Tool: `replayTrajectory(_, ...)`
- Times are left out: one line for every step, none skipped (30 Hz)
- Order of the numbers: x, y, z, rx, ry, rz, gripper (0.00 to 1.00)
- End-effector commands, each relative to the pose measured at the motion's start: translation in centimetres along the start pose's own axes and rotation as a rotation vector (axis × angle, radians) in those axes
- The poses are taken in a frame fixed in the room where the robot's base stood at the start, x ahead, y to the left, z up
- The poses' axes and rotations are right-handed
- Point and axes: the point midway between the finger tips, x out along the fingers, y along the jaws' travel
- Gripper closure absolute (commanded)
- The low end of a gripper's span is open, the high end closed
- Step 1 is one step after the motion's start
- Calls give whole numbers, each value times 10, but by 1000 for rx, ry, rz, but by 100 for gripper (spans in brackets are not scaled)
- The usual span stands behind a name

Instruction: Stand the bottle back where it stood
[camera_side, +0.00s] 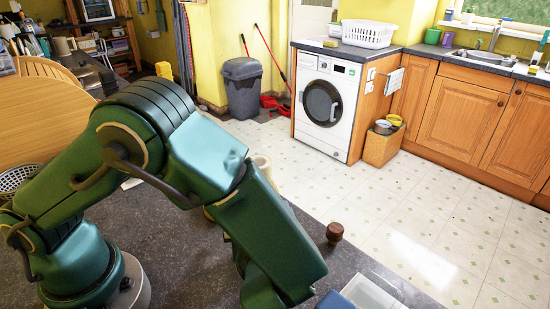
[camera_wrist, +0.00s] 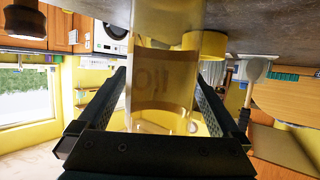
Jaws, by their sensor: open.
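The bottle (camera_wrist: 162,75) is see-through and amber, with dark lettering. In the wrist view, where the room appears upside down, it stands vertical, in line with the room's uprights. Its end at the top of the picture is cut off. My gripper (camera_wrist: 161,76) is open, with one finger on each side of the bottle. I cannot tell whether either finger touches it. In the side view my green arm hides the fingers, and I cannot make out the bottle for certain.
A dark brown knob-like object (camera_side: 335,232) stands on the grey worktop (camera_side: 180,262). A clear and blue container (camera_side: 368,292) is at the front edge. Round wooden boards (camera_side: 38,115) lean at the left.

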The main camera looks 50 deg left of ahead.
Motion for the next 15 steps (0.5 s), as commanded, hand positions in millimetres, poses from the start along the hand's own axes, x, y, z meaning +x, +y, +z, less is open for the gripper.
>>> replayTrajectory(0, 0, 0, 0, 0, 0, 0)
replayTrajectory(0, 0, 0, 0, 0, 0, 0)
replayTrajectory(0, 0, 0, 0, 0, 0, 0)
replayTrajectory(0, 0, 0, 0, 0, 0, 0)
replayTrajectory(0, 0, 0, 0, 0, 0, 0)
replayTrajectory(0, 0, 0, 0, 0, 0, 0)
replayTrajectory(0, 0, 0, 0, 0, 0, 0)
replayTrajectory(0, 0, 0, 0, 0, 0, 0)
replayTrajectory(0, 0, 0, 0, 0, 0, 0)
replayTrajectory(0, 0, 0, 0, 0, 0, 0)
replayTrajectory(0, 0, -1, 0, 0, 0, 0)
replayTrajectory(-1, 0, -2, -1, 0, 0, 0)
replayTrajectory(-1, 0, -3, -1, 0, 0, 0)
replayTrajectory(-2, 0, -4, -2, 0, 1, 0)
replayTrajectory(-2, 0, -6, -2, 0, 0, 0)
